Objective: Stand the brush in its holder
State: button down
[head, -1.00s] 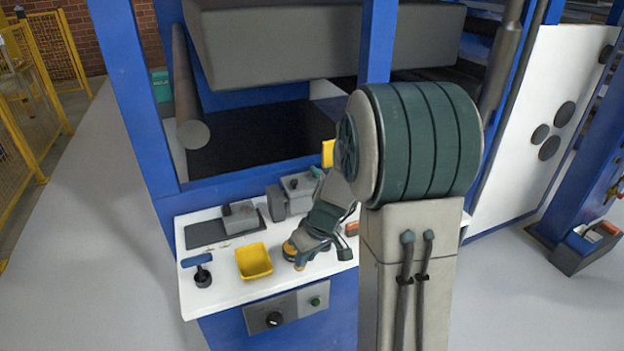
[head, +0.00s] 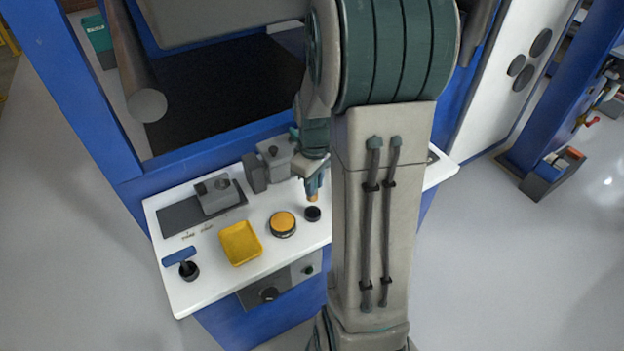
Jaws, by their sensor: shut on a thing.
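My gripper (head: 314,182) points down over the right part of the white worktop, partly hidden by my arm. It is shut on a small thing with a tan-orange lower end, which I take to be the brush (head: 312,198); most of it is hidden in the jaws. A round black cup (head: 312,214), which looks like the holder, stands directly below that end in the picture. The tan end seems just above the cup; whether it touches or enters the rim cannot be told. Another black cup (head: 189,272) at the left end has a blue T-shaped tool (head: 179,256) upright in it.
A yellow tray (head: 240,244) and a round orange-topped dark pot (head: 283,223) stand left of the cup. Grey blocks (head: 270,167) and a dark plate with a grey device (head: 215,194) stand behind. A blue post and machine frame rise at the back.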

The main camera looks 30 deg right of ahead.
aim_at(314, 201)
jog(key=shift+f+b, duration=2.5)
jog(key=shift+f, duration=1)
jog(key=shift+f, duration=0.1)
jog(key=c, duration=0.8)
grip_release()
jog(key=shift+o, duration=0.2)
jog(key=shift+r+p, duration=2.65)
jog(key=shift+r, duration=0.9)
